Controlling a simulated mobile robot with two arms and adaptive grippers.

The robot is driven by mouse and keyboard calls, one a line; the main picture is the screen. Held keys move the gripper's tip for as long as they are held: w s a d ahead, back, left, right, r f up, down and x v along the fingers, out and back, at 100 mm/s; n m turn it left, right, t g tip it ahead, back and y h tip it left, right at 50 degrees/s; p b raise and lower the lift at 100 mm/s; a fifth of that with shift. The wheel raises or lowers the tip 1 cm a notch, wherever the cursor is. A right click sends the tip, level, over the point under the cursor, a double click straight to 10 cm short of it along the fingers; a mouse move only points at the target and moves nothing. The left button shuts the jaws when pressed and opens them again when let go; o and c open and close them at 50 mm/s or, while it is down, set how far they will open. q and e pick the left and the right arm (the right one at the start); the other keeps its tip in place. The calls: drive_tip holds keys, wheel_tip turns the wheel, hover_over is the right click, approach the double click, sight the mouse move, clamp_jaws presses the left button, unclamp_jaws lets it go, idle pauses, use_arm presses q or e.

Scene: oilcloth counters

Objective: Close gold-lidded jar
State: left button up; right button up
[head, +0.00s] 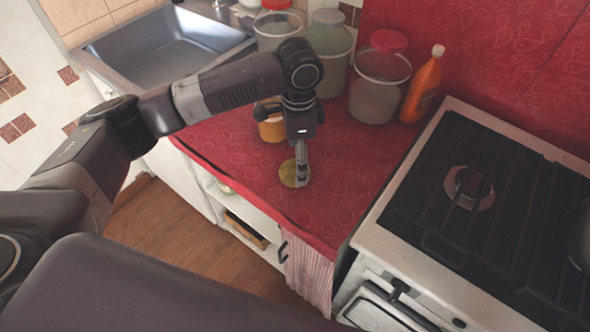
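A round gold lid (288,174) lies flat on the red counter, or is just above it; I cannot tell which. My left gripper (301,174) points down at the right part of the lid, its fingertips overlapping it in the head view. The fingers are seen nearly edge-on, so whether they grip the lid is unclear. A jar with orange-gold contents (270,128) stands on the counter behind and left of the gripper. My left arm and wrist hide part of it, including most of its top. My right gripper is out of view.
Large clear jars stand behind, one with a red lid (389,41), beside an orange bottle (424,86). A stove (470,215) borders the counter at right, a sink (165,50) at back left. Red oilcloth (335,205) is clear around the lid's front and right.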

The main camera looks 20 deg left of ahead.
use_arm(q)
wheel_tip(320, 180, down, 3)
drive_tip(key=shift+f, duration=0.2)
drive_tip(key=c, duration=0.8)
